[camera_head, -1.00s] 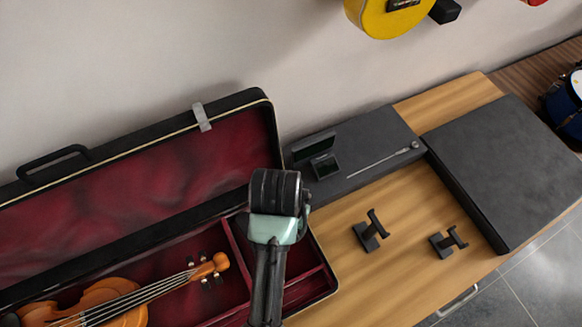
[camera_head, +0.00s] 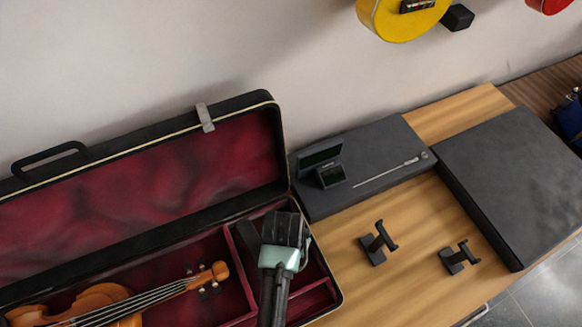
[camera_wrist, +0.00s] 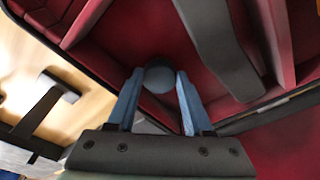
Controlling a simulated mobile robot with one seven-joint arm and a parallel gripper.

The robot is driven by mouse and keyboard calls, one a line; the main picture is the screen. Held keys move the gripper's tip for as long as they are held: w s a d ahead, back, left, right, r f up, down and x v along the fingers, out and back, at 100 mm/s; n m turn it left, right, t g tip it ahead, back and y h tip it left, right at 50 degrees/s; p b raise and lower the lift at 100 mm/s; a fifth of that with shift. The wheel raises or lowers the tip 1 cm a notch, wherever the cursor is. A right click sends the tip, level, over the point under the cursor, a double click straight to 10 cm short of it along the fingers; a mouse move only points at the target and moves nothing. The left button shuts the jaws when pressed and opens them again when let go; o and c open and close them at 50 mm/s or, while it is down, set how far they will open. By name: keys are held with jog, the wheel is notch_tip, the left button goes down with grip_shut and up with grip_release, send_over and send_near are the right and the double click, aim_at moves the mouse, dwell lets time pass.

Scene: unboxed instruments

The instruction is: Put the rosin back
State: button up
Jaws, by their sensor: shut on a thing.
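A dark round piece, which I take to be the rosin (camera_wrist: 159,73), sits between the two blue fingers of my gripper (camera_wrist: 157,92) in the wrist view. My gripper is shut on it. In the head view my gripper (camera_head: 284,235) is over the right-end compartments of the open violin case (camera_head: 338,296), and its own body hides the rosin and fingertips. How far the rosin is above the case floor I cannot tell.
A violin (camera_head: 110,305) lies in the case's left part. A dark strip-like object (camera_wrist: 220,45) lies in the compartment beside the rosin. A thin metal rod (camera_head: 390,172) lies on the mat. Two dark stands (camera_head: 375,243) (camera_head: 459,257) are on the bare wood to the right.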

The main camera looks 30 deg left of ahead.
jog(key=shift+f, duration=0.2)
jog(key=o, duration=1.2)
jog(key=r, duration=0.4)
jog(key=s+r, duration=0.1)
jog(key=r, duration=0.3)
jog(key=r+p, duration=0.1)
jog(key=r, duration=0.3)
jog(key=shift+s+d+r, duration=0.1)
jog(key=shift+s+r, duration=0.05)
jog(key=shift+s, duration=0.2)
